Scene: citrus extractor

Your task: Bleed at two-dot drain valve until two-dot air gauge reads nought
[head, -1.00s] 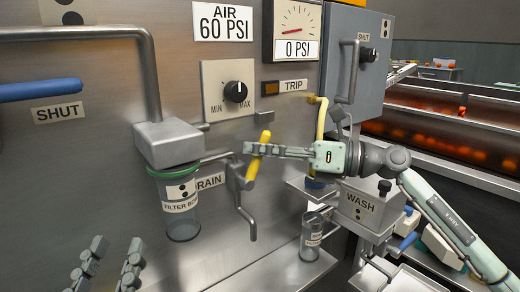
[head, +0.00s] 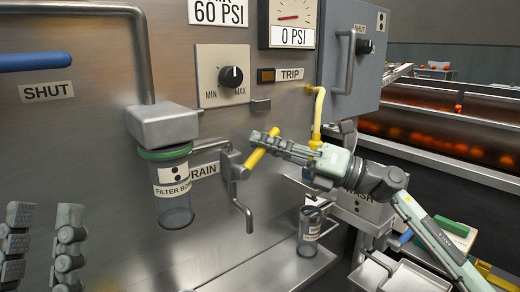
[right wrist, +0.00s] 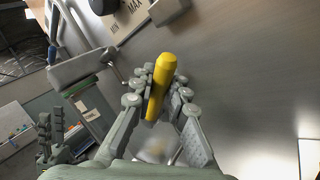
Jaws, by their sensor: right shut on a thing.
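The drain valve has a yellow handle (head: 262,149) leaning up to the right, beside a partly covered DRAIN label (head: 205,169). Its grey outlet pipe (head: 245,213) hangs below. My right gripper (head: 276,143) is shut on the yellow handle, which also stands between the fingers in the right wrist view (right wrist: 158,85). The filter bowl (head: 175,205) carries a label with dots. My left gripper (head: 43,243) is empty, fingers apart, at the lower left.
A MIN–MAX knob (head: 231,77) and TRIP lamp (head: 266,76) sit above the valve. A blue handle (head: 35,62) marked SHUT is at left. A small cup (head: 310,230) stands on the ledge.

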